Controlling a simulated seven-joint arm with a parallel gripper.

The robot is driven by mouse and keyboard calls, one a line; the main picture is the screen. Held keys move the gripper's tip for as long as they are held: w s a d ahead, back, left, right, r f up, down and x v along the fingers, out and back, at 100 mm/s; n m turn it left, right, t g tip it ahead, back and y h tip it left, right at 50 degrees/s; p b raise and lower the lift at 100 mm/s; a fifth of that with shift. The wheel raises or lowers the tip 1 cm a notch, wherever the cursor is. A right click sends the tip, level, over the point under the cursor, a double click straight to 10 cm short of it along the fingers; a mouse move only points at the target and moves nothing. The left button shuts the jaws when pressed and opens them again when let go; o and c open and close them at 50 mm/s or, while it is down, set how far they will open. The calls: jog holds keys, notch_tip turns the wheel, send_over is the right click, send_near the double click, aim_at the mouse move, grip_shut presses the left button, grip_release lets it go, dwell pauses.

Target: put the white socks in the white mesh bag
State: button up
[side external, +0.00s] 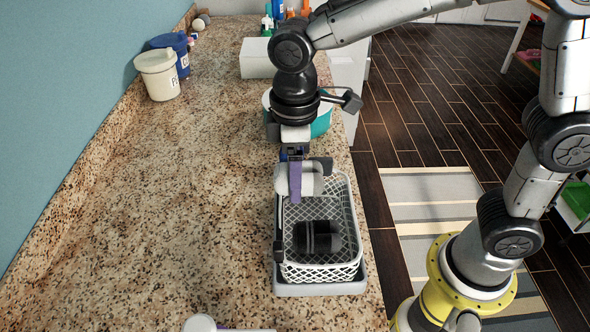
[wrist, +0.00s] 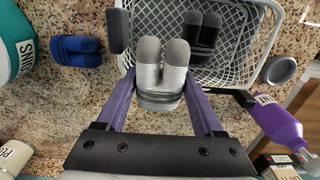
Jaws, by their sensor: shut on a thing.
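The white socks (side external: 312,180), a folded pair with grey stripes at the cuff, are held in my gripper (side external: 297,182). In the wrist view the socks (wrist: 161,75) sit between the two purple fingers, toes pointing away from the wrist. A white mesh container (side external: 352,222), rigid like a basket, stands on a grey base on the counter. My gripper and the socks are over its far part in the side external view; the height above it is hard to tell. Dark socks (side external: 316,238) lie inside the container and also show in the wrist view (wrist: 204,38). No separate soft mesh bag is visible.
Blue socks (wrist: 77,50) lie on the counter. A teal tub (side external: 321,124) stands behind my gripper. The counter (side external: 170,210) left of the container is clear.

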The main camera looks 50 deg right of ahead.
jog(key=shift+f, duration=0.3)
jog(key=o, duration=1.4)
jog(key=shift+r, duration=0.1)
notch_tip(320, 180, up, 13)
jog(key=s+d+f+m+t, duration=0.2)
jog(key=s+d+m, duration=0.1)
jog(key=s+d, duration=0.2)
jog(key=s+d+f+m+t, duration=0.1)
jog(key=s+d+f+m, duration=0.2)
jog(key=s+d, duration=0.2)
jog(key=s+d+f+m+t, duration=0.2)
jog(key=s+d+m, duration=0.1)
jog(key=s+d, duration=0.2)
jog(key=shift+d+f+t, duration=0.15)
jog(key=shift+d, duration=0.35)
jog(key=shift+d+f+t, duration=0.15)
jog(key=shift+d, duration=0.35)
